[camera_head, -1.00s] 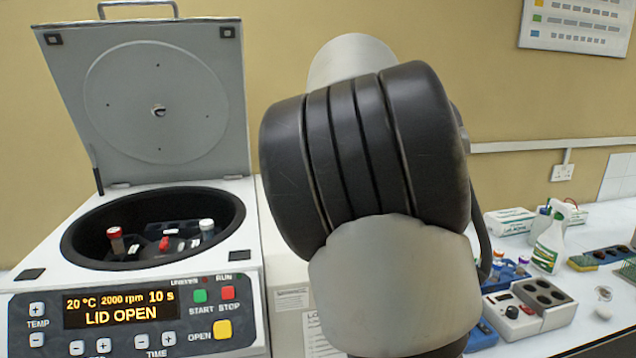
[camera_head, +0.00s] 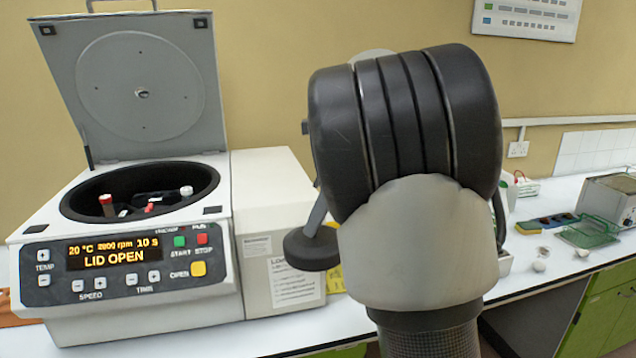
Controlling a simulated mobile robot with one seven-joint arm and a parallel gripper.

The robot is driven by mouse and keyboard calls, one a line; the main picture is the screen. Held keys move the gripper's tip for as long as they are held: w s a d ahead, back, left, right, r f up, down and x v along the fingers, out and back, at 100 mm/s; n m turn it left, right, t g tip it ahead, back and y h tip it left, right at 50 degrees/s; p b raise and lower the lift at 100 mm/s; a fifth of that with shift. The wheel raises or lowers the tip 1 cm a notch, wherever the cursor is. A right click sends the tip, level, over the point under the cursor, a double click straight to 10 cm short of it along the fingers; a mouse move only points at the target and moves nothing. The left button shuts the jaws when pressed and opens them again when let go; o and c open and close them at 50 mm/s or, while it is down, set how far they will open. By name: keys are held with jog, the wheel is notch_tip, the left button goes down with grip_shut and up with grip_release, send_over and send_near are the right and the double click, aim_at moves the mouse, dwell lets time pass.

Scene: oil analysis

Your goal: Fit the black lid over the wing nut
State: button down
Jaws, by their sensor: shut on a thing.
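The black lid (camera_head: 311,250) is a dark round disc, seen just left of my arm and right of the centrifuge. My gripper (camera_head: 316,220) shows only in part, as a grey finger above the lid; it is shut on the lid and holds it up in front of the white cabinet. My arm hides the rest of the gripper. The wing nut is probably the small red piece (camera_head: 149,208) low in the bowl of the open centrifuge (camera_head: 130,312). It is mostly hidden by the front rim. The lid is well apart from it, to the right.
In the bowl stand a red-capped tube (camera_head: 106,206) and a white-capped tube (camera_head: 186,191). The raised centrifuge cover (camera_head: 65,75) stands behind the bowl. A white cabinet (camera_head: 275,190) adjoins on the right. A green rack (camera_head: 588,232) lies farther right on the bench.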

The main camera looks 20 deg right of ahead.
jog(key=s+a+f+n+g+h, duration=0.1)
jog(key=s+f+n+g, duration=0.3)
jog(key=f+n, duration=0.8)
jog(key=s+a+f+n+g+h, duration=0.2)
jog(key=s+f+n, duration=0.4)
jog(key=f+n, duration=0.7)
jog(key=shift+s+f+g+h, duration=0.15)
jog(key=shift+f+g+h, duration=0.25)
jog(key=shift+g, duration=0.5)
